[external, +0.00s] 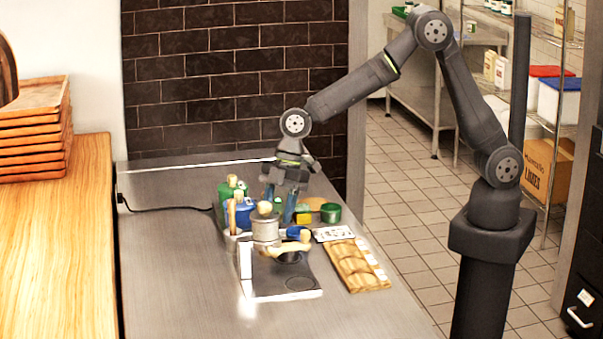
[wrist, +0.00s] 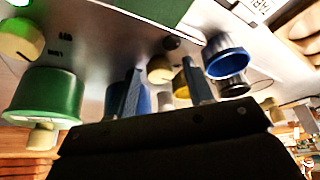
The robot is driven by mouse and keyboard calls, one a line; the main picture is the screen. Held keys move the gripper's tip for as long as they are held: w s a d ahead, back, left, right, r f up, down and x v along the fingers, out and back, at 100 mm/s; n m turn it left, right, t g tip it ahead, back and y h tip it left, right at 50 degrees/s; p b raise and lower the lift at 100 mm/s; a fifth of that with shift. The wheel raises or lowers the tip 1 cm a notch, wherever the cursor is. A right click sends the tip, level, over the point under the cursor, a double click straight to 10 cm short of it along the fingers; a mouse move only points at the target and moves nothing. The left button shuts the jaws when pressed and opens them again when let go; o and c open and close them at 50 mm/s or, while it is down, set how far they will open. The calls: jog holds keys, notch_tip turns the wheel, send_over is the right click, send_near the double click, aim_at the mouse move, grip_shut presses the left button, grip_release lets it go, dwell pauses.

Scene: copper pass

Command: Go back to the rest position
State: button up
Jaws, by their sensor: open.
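My gripper (external: 279,205) hangs with its fingers pointing down over the far part of the steel counter (external: 175,235), behind the cluster of cookware. Its two blue fingers are apart, and I see nothing held between them. In the wrist view the fingers (wrist: 162,82) are also spread, with a green pot (wrist: 45,95) to their left and a blue round vessel (wrist: 228,60) to their right. Whether the fingers touch any cookware cannot be told.
A green pot (external: 230,188), a blue pot (external: 240,213) and a grey pot (external: 265,226) crowd close to my gripper. A wooden board (external: 354,265) lies in front.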

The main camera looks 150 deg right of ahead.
jog(key=shift+a+r+m+g+h, duration=0.15)
jog(key=shift+m+h, duration=0.25)
jog(key=shift+m, duration=0.7)
jog(key=shift+f+m+g+h, duration=0.1)
jog(key=shift+m+h, duration=0.3)
jog(key=shift+m, duration=0.7)
jog(key=shift+a+r+m+g+h, duration=0.15)
jog(key=shift+m+h, duration=0.25)
jog(key=shift+m, duration=0.7)
jog(key=shift+w+f+m+g+h, duration=0.1)
jog(key=shift+m+g+h, duration=0.25)
jog(key=shift+m, duration=0.8)
jog(key=shift+m+g+h, duration=0.25)
jog(key=shift+m+h, duration=0.1)
jog(key=shift+m, duration=0.8)
jog(key=shift+a+r, duration=0.1)
jog(key=shift+r, duration=0.4)
jog(key=shift+r, duration=0.1)
